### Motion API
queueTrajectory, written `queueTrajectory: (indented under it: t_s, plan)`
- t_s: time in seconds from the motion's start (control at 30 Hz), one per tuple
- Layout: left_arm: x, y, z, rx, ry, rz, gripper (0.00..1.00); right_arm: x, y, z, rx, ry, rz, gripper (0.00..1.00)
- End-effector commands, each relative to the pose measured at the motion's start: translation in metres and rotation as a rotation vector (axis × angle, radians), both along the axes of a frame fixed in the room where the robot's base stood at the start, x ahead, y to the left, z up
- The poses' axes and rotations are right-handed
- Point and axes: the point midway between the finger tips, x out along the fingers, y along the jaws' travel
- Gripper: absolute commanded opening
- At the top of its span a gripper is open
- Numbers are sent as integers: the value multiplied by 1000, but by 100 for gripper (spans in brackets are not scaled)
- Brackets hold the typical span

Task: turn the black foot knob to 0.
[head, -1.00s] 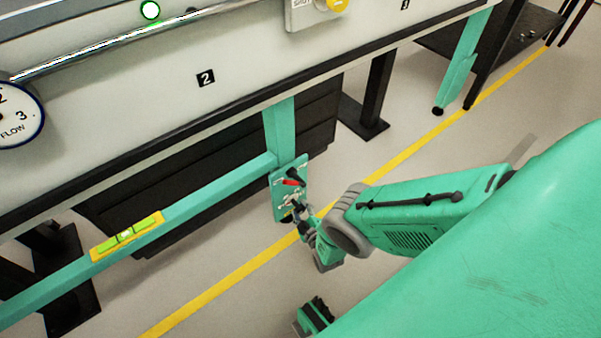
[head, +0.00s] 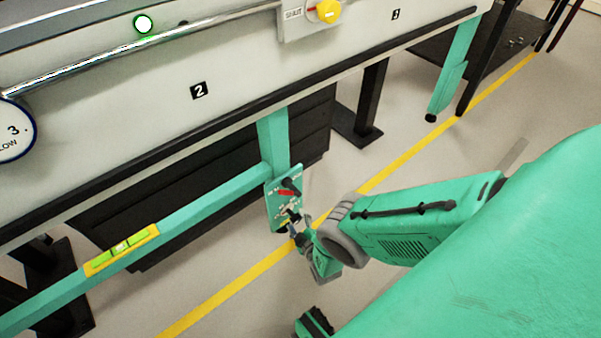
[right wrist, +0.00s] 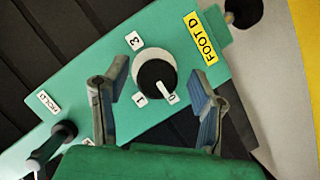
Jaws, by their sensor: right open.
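The black foot knob (right wrist: 153,77) shows in the right wrist view on a green panel (right wrist: 85,107), beside a yellow label reading FOOT D (right wrist: 205,38). Its white pointer mark points at the 0 label. Labels 1 and 3 also sit around it. My right gripper (right wrist: 157,76) is open, with one finger on each side of the knob; I cannot tell whether they touch it. In the head view the right gripper (head: 296,226) is at the lower part of the panel (head: 274,203), where it partly hides the controls.
A HOLD control (right wrist: 62,133) with a black base is near the left finger. A red and black control (head: 289,188) sits higher on the panel. A green rail (head: 200,205) with a yellow level (head: 122,248) runs left. Floor is clear right of the panel.

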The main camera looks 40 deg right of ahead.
Motion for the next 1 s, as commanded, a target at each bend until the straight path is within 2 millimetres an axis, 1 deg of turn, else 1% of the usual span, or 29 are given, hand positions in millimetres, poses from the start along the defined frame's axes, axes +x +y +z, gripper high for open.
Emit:
queueTrajectory:
  t_s: [0.17, 0.4, 0.5, 0.67, 1.0]
  plan:
    - [0, 0, 0, 0, 0, 0, 0, -18, 4, 5, -1, 4, 1, 52]
    - [0, 0, 0, 0, 0, 0, 0, -51, 12, 13, 1, 6, 1, 52]
    - [0, 0, 0, 0, 0, 0, 0, -61, 14, 15, 0, 5, 1, 52]
    - [0, 0, 0, 0, 0, 0, 0, -68, 15, 17, 0, 4, 1, 52]
    - [1, 0, -1, 0, 2, 0, 0, -68, 15, 17, 0, 4, 1, 52]
